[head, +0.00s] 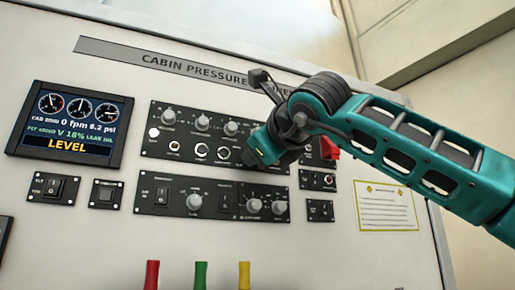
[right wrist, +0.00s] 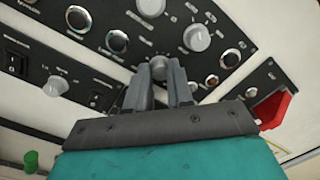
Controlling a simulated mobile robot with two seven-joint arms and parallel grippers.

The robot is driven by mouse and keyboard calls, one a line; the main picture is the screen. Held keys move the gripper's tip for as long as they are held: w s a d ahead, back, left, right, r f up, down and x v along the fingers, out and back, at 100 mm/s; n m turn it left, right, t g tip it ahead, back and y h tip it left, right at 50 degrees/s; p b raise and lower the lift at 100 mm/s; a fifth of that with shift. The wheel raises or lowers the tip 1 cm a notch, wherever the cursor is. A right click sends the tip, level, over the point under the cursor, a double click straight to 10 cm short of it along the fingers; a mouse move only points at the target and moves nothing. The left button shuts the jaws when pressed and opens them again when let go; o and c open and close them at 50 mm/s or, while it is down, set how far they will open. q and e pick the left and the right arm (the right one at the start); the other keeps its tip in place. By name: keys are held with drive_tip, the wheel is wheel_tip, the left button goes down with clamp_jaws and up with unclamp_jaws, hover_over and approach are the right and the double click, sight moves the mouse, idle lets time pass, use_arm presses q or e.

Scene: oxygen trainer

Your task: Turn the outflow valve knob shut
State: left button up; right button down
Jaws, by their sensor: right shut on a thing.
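My right gripper (right wrist: 159,82) is at the control panel, its two grey fingers closed on the sides of a small round grey knob (right wrist: 158,65). This knob sits on the upper black strip (right wrist: 137,54). Its label is too small to read, so I cannot confirm that it is the outflow valve knob. In the head view my right gripper (head: 255,158) covers the right part of the upper strip (head: 187,136) and hides the held knob. The display (head: 70,124) reads 0 fpm, 8.2 psi, V 18% and LEVEL. My left gripper is not in view.
A lower strip (head: 178,209) carries more knobs and switches. A red part (head: 329,149) stands just right of my gripper and also shows in the right wrist view (right wrist: 273,106). Red (head: 152,274), green (head: 200,275) and yellow (head: 244,275) handles stick up below.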

drive_tip(key=shift+n, duration=1.1)
drive_tip(key=c, duration=1)
unclamp_jaws()
drive_tip(key=shift+s, duration=0.1)
